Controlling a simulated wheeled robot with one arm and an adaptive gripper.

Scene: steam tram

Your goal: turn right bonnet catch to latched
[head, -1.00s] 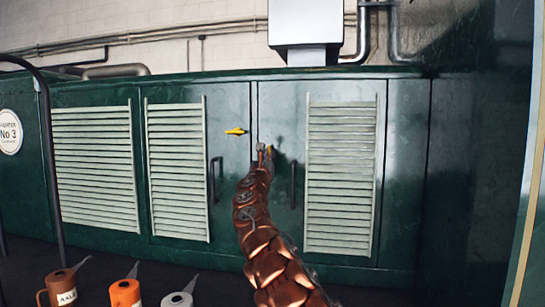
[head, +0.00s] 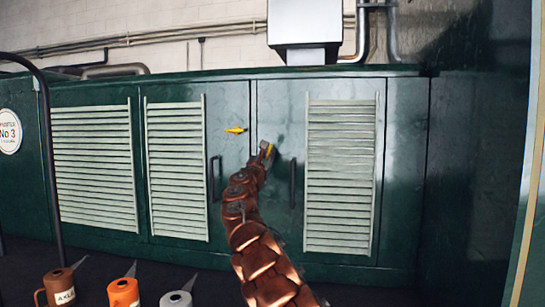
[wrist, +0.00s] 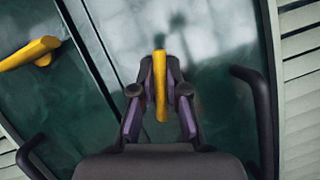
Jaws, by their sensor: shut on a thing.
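The right bonnet catch (wrist: 161,88) is a yellow lever on the right green door, just right of the door seam. In the wrist view it stands between both fingers of my gripper (wrist: 160,92), which is shut on it. The catch lies in line with my gripper and at a slant to the seam. In the head view my gripper (head: 266,150) is at the door, tilted to the right, and only a bit of yellow shows there. The left bonnet catch (head: 235,130) is a similar yellow lever, lying about level; it also shows in the wrist view (wrist: 30,53).
Dark door handles (head: 215,180) and (head: 293,184) stand out on both sides of the seam, below the catches. Pale louvres (head: 340,180) flank them. An orange oil can (head: 124,293) and other cans stand at the lower left.

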